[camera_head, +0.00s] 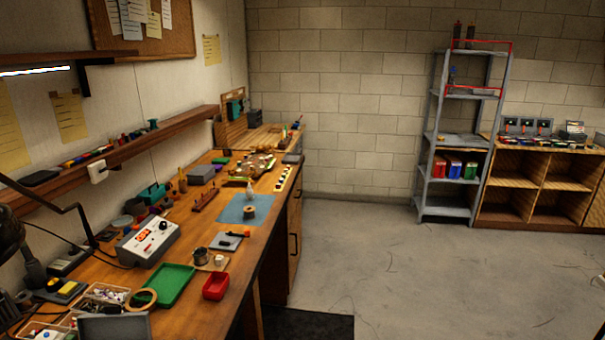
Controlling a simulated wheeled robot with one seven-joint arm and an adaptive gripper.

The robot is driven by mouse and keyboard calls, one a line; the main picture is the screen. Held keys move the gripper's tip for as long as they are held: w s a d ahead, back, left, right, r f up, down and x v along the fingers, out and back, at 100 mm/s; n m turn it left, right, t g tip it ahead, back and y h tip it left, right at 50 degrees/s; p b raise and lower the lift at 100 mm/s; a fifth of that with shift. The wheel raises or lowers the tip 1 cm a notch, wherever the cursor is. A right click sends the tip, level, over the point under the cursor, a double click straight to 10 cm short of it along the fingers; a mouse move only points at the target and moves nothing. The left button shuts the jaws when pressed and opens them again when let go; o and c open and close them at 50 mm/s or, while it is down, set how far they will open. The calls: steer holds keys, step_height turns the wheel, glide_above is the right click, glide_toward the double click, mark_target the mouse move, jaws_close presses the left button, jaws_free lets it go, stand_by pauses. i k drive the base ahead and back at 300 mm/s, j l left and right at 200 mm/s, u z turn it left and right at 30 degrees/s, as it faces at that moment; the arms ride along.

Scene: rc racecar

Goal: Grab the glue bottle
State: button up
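A small pale item with a narrow top (249,188), which looks like the glue bottle, stands upright at the back edge of the blue mat (233,211) on the workbench. It is too small in the picture for me to read a label or be certain of it. My gripper is not in view.
The long wooden workbench (225,255) runs along the left wall. A grey rack (440,140) stands at the back right. The concrete floor (400,260) is clear.

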mark_target(248, 192)
steer(key=i+l, duration=0.15)
steer(key=i, duration=0.5)
steer(key=i+l, duration=0.1)
steer(key=i, duration=0.6)
steer(key=i+l, duration=0.15)
steer(key=i, duration=0.5)
steer(key=i+j+u, duration=0.15)
steer(key=i+u, duration=0.65)
steer(key=u, duration=0.15)
steer(key=i+l+u, duration=0.2)
steer(key=i+u, duration=0.45)
steer(key=i+j, duration=0.05)
steer(key=i, duration=0.05)
